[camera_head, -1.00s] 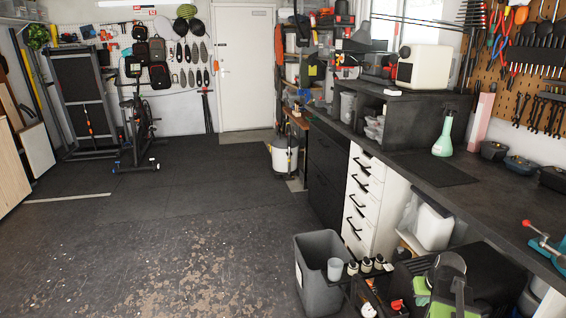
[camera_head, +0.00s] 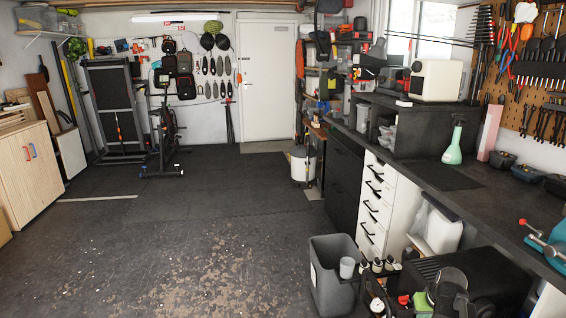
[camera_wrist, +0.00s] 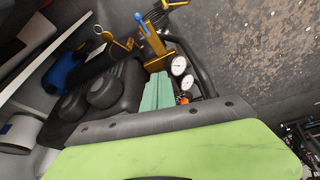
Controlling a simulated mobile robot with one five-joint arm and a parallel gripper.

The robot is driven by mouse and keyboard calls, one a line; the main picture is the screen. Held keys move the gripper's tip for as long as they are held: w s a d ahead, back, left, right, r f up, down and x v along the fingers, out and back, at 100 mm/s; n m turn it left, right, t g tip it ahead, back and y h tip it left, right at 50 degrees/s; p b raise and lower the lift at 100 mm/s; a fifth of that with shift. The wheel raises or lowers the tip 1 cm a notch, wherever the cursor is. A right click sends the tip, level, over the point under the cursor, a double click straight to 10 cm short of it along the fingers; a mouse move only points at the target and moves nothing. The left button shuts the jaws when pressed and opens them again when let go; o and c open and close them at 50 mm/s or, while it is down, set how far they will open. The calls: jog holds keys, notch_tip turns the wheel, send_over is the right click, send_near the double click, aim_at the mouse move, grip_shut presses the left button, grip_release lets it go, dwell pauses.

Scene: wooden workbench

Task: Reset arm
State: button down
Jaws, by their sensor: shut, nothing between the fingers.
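My black arm with my gripper (camera_head: 450,292) shows at the bottom right edge of the head view, folded low in front of the bench. My gripper is shut and holds nothing; its fingertips are hard to make out. In the wrist view a lime-green panel (camera_wrist: 170,155) with a dark grey edge strip fills the bottom, very close to the camera. Beyond it are white dial gauges (camera_wrist: 180,66) and black rounded parts (camera_wrist: 100,92).
The black workbench (camera_head: 490,215) runs along the right with a green spray bottle (camera_head: 455,145). A grey bin (camera_head: 333,275) stands before the white drawers (camera_head: 373,205). An exercise bike (camera_head: 165,140) stands at the back left. The floor (camera_head: 200,235) is open.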

jog(key=w+a+n+y, duration=0.1)
jog(key=w+a+n, duration=0.15)
jog(key=a, duration=1.75)
jog(key=s+a+f+g, duration=0.1)
jog(key=s+a+g, duration=0.2)
jog(key=s+a, duration=0.5)
notch_tip(320, 180, up, 17)
jog(key=m+g+p, duration=0.1)
jog(key=p, duration=1.6)
jog(key=shift+s+a+r+p, duration=0.15)
jog(key=shift+a+p, duration=0.2)
jog(key=shift+p, duration=0.05)
jog(key=shift+d, duration=0.1)
